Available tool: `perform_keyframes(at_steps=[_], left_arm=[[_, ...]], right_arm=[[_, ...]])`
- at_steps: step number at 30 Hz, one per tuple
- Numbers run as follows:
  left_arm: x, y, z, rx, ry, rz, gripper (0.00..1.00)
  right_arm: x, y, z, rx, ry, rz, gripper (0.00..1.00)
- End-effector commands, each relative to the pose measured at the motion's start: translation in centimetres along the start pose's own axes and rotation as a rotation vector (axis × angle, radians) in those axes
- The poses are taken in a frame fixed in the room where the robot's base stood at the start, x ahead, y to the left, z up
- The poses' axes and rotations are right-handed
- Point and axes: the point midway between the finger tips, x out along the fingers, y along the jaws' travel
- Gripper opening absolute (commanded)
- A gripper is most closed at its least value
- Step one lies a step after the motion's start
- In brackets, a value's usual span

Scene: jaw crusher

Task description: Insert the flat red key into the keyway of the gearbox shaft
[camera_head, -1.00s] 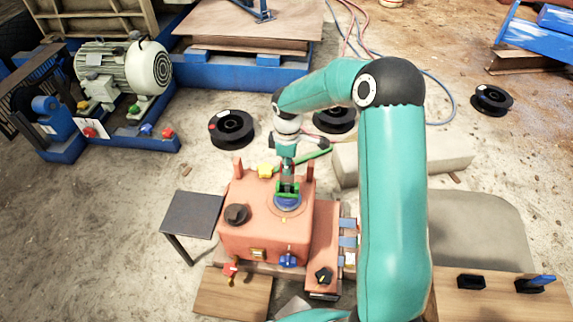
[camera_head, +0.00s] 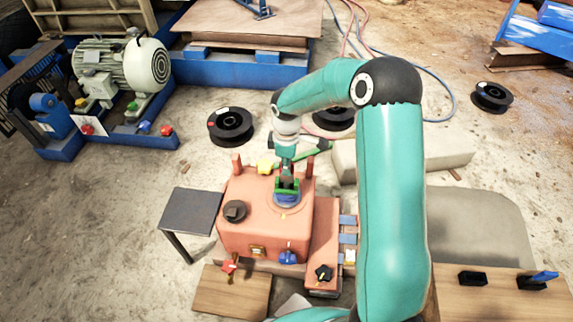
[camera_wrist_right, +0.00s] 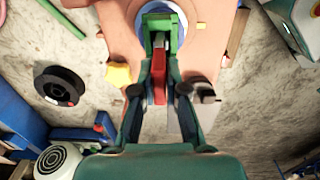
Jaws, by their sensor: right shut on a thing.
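The orange gearbox (camera_head: 240,230) stands in the middle of the head view. On its top is a blue round collar (camera_head: 287,199), the shaft's place; it also shows in the wrist view (camera_wrist_right: 180,14). My right gripper (camera_head: 286,178) points down over this collar. In the right wrist view my right gripper (camera_wrist_right: 160,62) is closed around the flat red key (camera_wrist_right: 159,88), which lies between the two fingers. A green U-shaped part (camera_wrist_right: 160,46) sits at the fingertips, over the collar. The keyway is hidden, so I cannot tell whether the key touches it. My left gripper is out of view.
A black knob (camera_head: 235,210) and a yellow part (camera_head: 265,168) sit on the gearbox top, with upright orange posts nearby. A dark side table (camera_head: 190,211) stands to the left. Black reels (camera_head: 231,126) lie behind. Open concrete floor lies at the left.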

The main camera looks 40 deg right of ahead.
Motion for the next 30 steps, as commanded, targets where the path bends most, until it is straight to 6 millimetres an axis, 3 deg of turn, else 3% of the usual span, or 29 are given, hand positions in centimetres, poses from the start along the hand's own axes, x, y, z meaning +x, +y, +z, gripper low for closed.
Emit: perform_keyframes(at_steps=[30], left_arm=[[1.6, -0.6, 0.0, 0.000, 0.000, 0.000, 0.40]], right_arm=[[2.6, 0.0, -0.1, -0.001, 0.001, 0.001, 0.00]])
